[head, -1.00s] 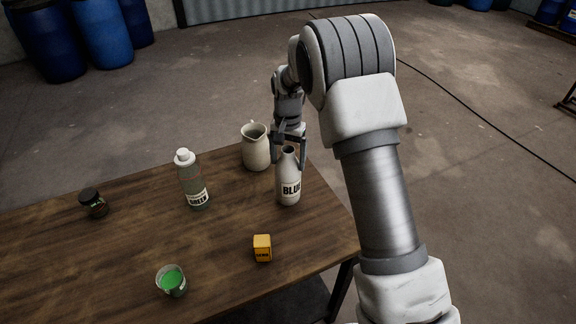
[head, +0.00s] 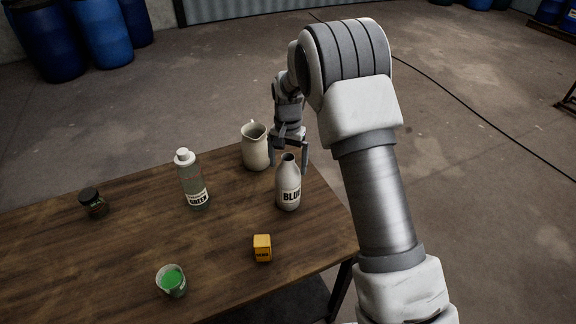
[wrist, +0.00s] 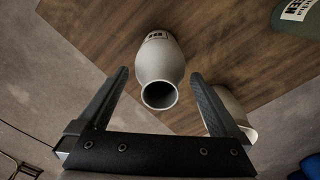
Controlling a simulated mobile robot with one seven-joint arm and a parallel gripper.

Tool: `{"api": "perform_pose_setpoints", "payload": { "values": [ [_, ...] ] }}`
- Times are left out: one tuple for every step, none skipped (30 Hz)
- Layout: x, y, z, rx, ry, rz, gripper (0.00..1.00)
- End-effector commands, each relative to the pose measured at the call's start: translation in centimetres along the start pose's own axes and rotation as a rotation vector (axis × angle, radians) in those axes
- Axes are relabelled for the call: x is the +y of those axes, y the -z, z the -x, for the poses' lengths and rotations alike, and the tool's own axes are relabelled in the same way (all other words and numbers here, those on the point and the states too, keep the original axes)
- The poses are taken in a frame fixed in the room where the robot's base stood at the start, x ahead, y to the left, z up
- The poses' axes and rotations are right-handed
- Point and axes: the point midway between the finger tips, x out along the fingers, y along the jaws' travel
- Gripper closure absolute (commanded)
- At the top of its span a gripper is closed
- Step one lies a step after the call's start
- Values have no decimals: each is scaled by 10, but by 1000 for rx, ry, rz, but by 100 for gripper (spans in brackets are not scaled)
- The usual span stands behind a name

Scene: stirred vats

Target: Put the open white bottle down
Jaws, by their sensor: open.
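The open white bottle (head: 288,186), labelled BLUE, stands upright on the wooden table near its right end. Its mouth is uncapped. In the wrist view the bottle (wrist: 160,62) shows mouth-first, just beyond the fingertips. My gripper (head: 288,160) is open and empty, behind and above the bottle in the head view. In the wrist view its two fingers (wrist: 158,76) lie to either side of the bottle's mouth, with a gap on each side.
A cream pitcher (head: 255,150) stands close left of the bottle. A capped GREEN bottle (head: 193,183), a dark jar (head: 93,203), a cup of green liquid (head: 171,281) and a yellow block (head: 262,248) are also on the table (head: 90,262). The table's right edge is near the bottle.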

Motion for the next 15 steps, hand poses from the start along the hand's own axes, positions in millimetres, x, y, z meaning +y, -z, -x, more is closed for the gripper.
{"api": "perform_pose_setpoints", "payload": {
  "values": [
    [-1, 1, 11, 4, 3, 0, 0],
    [-1, 1, 17, 5, 3, 0, 0],
    [-1, 1, 26, 4, 3, 0, 0],
    [-1, 1, 33, 5, 3, 0, 0],
    [-1, 1, 40, 4, 3, 1, 0],
    [0, 1, 49, 5, 3, 1, 0],
    [0, 1, 56, 4, 3, 1, 0],
    [-1, 1, 62, 5, 3, 1, 0],
    [0, 1, 70, 4, 2, 1, 0],
    [0, 0, 75, 4, 2, 1, 0],
    [0, 0, 80, 4, 2, 1, 0],
    [0, 0, 86, 3, 1, 1, 0],
    [0, 1, 90, 3, 1, 1, 0],
    [0, 0, 94, 3, 1, 1, 0],
    [0, 0, 98, 2, 1, 1, 0]
  ]
}}
